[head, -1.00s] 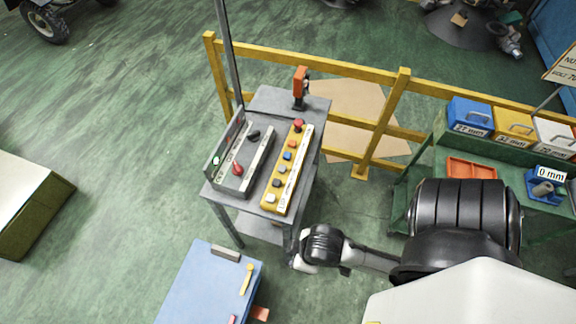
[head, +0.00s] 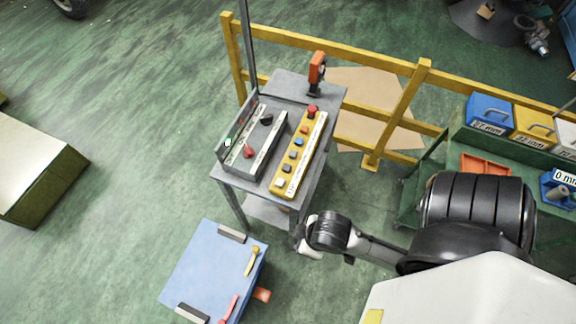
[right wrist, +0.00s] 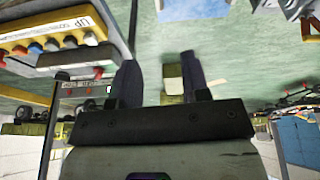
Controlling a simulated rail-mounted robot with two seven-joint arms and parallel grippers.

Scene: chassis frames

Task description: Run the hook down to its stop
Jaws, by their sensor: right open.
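The yellow button pendant (head: 300,155) lies on the grey stand (head: 285,88), with a column of coloured buttons and a red one at its far end. It also shows upper left in the right wrist view (right wrist: 50,40), where a label reads "UP". Left of it on the stand is a grey control box (head: 250,150) with a red and a black knob. My right gripper (right wrist: 160,78) is open and empty; its fingers are spread. In the head view its wrist is by the stand's near right leg, below the pendant. No hook can be made out. My left gripper is out of view.
A blue cabinet (head: 205,265) stands in front of the stand. A yellow railing (head: 375,62) runs behind it. A green bench (head: 455,135) with blue, yellow and white bins is at the right. Open green floor lies to the left.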

